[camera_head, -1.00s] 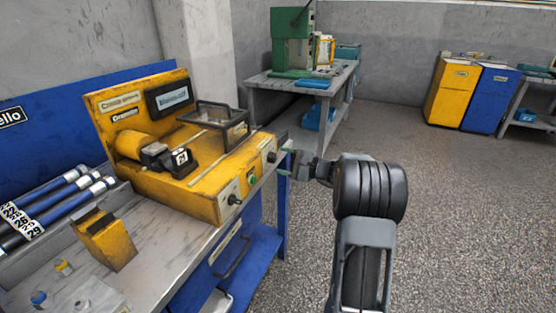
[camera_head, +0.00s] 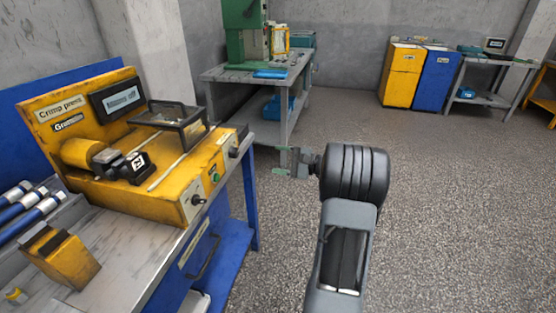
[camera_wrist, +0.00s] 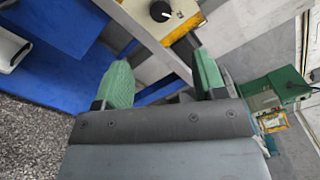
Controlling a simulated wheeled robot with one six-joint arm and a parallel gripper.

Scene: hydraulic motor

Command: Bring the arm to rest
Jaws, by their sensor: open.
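My gripper (camera_head: 281,160) is at the end of my arm in the head view, out over the floor to the right of the near workbench. In the wrist view my gripper (camera_wrist: 163,80) shows two green fingertips spread apart with nothing between them. It is open and empty. The wrist view looks past the fingers at the bench's edge and its blue lower part.
The near workbench (camera_head: 112,285) at left carries a yellow crimp press (camera_head: 150,200) and a yellow block (camera_head: 62,262). A grey table (camera_head: 225,76) with a green machine (camera_head: 243,35) stands behind. Yellow (camera_head: 401,75) and blue (camera_head: 436,78) cabinets stand far right. The right floor is clear.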

